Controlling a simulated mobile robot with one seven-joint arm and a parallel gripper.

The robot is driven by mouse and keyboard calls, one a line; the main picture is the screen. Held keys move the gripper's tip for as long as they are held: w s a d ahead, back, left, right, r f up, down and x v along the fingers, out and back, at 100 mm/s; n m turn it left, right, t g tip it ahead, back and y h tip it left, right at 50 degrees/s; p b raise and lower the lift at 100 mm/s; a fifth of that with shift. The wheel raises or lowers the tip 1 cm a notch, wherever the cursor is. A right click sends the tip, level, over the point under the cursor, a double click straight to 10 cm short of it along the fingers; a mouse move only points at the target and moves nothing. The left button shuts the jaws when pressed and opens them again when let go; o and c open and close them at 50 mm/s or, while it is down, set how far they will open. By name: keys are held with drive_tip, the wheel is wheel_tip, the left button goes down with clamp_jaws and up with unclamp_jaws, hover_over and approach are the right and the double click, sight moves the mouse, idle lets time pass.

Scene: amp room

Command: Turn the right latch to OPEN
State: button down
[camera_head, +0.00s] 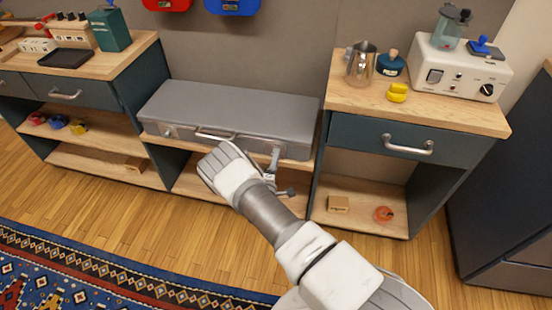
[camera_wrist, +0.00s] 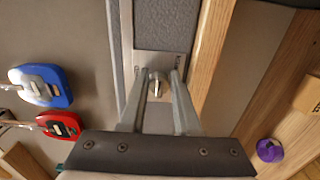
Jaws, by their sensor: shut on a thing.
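A grey case (camera_head: 230,112) lies closed on the middle shelf, with a handle (camera_head: 214,134) on its front. Its left latch (camera_head: 168,131) shows as a small round knob on a plate. The right latch is hidden in the head view by my gripper (camera_head: 274,160), which is at the right part of the case's front. In the wrist view, the right latch (camera_wrist: 157,84) is a round metal knob with a raised bar, on a light plate. My gripper (camera_wrist: 158,76) has one finger on each side of the knob and is shut on it. The plate's lettering is too small to read.
A right cabinet (camera_head: 420,155) with a drawer handle stands beside the case, close to my gripper. A wooden shelf edge (camera_wrist: 212,60) runs close by one finger in the wrist view. A left cabinet (camera_head: 100,62) flanks the other side. Open floor (camera_head: 150,215) lies in front.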

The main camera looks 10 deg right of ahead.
drive_tip(key=shift+a, duration=0.1)
drive_tip(key=c, duration=0.6)
unclamp_jaws()
drive_tip(key=shift+c, duration=0.2)
drive_tip(key=p+v, duration=0.3)
drive_tip(key=v, duration=1.4)
drive_tip(key=shift+s, duration=0.2)
drive_tip(key=shift+r, duration=0.15)
